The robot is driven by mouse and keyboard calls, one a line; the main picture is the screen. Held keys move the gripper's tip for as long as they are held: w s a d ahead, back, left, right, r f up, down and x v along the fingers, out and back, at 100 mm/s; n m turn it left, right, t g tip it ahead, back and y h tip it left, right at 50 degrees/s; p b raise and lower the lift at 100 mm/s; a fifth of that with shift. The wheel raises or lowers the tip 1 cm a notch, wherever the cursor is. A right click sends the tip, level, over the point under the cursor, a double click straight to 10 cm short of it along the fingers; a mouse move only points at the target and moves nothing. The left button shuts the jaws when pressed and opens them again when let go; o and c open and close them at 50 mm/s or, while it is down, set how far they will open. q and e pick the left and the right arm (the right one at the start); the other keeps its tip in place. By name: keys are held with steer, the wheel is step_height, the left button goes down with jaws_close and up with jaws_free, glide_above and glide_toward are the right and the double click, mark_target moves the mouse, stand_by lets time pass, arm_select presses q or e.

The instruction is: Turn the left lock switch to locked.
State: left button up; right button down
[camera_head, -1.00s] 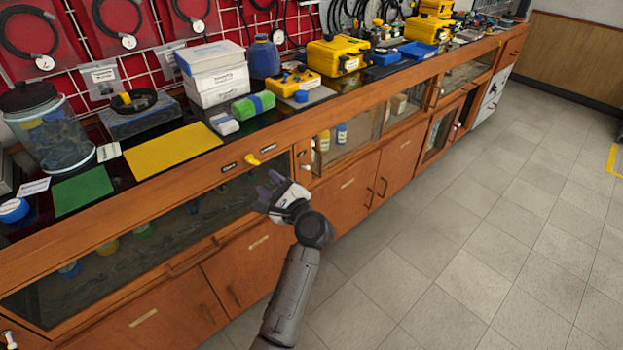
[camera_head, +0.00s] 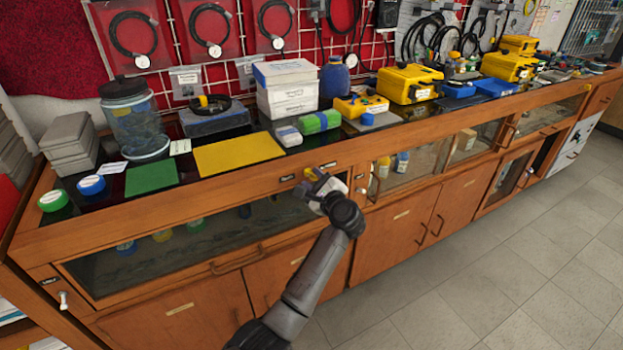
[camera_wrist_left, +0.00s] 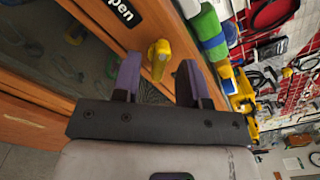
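A yellow switch knob (camera_head: 308,174) sits on the front wooden rail of the bench, between two small dark labels. In the left wrist view the yellow knob (camera_wrist_left: 159,60) shows close up, with a black label (camera_wrist_left: 119,10) reading "pen" at its visible end. My left gripper (camera_head: 315,184) is right at the knob in the head view. In the wrist view its two purple fingers (camera_wrist_left: 157,78) are apart, with the knob between or just beyond their tips. I cannot tell whether they touch it. My right gripper is not in view.
Glass-fronted cabinets and wooden doors lie below the rail. White switches stand at the far left (camera_head: 63,300) and right of the gripper (camera_head: 361,190). The bench top holds a yellow mat (camera_head: 240,153), a green mat (camera_head: 151,176) and white boxes (camera_head: 288,95). The floor is clear.

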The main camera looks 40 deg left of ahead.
arm_select(q)
steer(key=shift+x, duration=0.85)
jaws_close()
